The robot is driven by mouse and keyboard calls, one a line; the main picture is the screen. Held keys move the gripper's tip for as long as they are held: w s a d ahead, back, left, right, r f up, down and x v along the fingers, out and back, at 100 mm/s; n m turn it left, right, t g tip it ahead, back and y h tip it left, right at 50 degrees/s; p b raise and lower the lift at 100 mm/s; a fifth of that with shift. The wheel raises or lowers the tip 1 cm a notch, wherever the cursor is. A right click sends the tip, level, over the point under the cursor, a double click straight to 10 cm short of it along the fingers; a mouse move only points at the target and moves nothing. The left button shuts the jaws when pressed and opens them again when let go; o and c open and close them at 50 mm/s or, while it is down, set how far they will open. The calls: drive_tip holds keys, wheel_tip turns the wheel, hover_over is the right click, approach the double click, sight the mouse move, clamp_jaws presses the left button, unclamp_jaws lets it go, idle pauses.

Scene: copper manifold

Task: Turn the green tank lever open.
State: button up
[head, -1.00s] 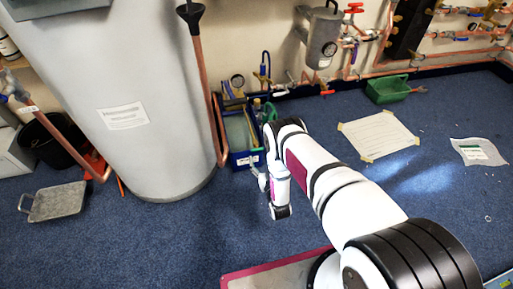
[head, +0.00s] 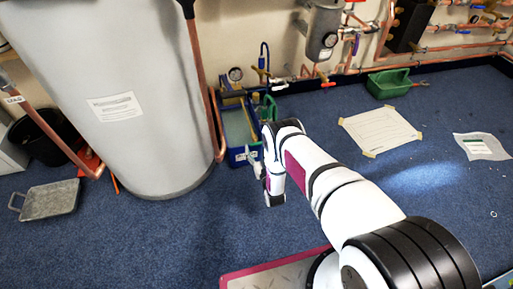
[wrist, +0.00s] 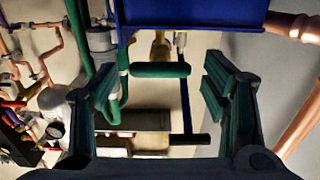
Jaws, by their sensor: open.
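A green lever (wrist: 160,70) with a rounded bar shape shows in the wrist view, below a brass fitting (wrist: 160,48). My gripper (wrist: 158,85) is open, and the lever lies in the gap between its two fingers in the picture. No contact with either finger shows, and the depth between them is hard to tell. In the head view my gripper (head: 253,163) hangs in front of the blue tote by the tank (head: 95,70). I cannot make out the lever in the head view.
A blue tote (head: 237,157) with tools stands beside the tank. In the wrist view a blue panel (wrist: 190,14), a green hose (wrist: 113,108) and a dark bar (wrist: 189,139) are close around. Copper pipes (head: 197,80) run by the tank. The carpet in front is mostly clear.

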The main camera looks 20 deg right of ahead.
drive_tip(key=shift+w+b, duration=0.4)
drive_tip(key=shift+w, duration=1)
drive_tip(key=shift+c, duration=0.3)
drive_tip(key=c, duration=1.1)
